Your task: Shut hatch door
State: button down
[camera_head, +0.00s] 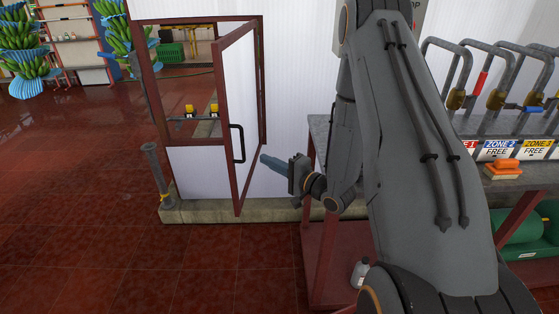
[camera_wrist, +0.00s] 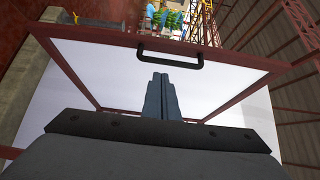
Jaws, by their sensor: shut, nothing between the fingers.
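The hatch door (camera_head: 240,110) is a white panel in a dark red frame. It stands open, swung out from the hatch opening in the white wall. A black handle (camera_head: 237,143) sits on its free-edge side; the handle also shows in the wrist view (camera_wrist: 170,58). My gripper (camera_head: 264,158) is shut and empty, just right of the door's lower half and pointing at it. In the wrist view my shut fingers (camera_wrist: 160,78) point at the white panel, below the handle. Whether the fingertips touch the door I cannot tell.
A low concrete kerb (camera_head: 200,214) runs under the hatch, with a grey post (camera_head: 155,170) at its left. A metal bench (camera_head: 320,135) with pipes and zone signs stands to the right. The red tiled floor (camera_head: 120,250) in front is clear.

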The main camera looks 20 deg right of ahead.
jog(key=p+x, duration=0.1)
jog(key=x, duration=0.5)
jog(key=shift+w, duration=0.1)
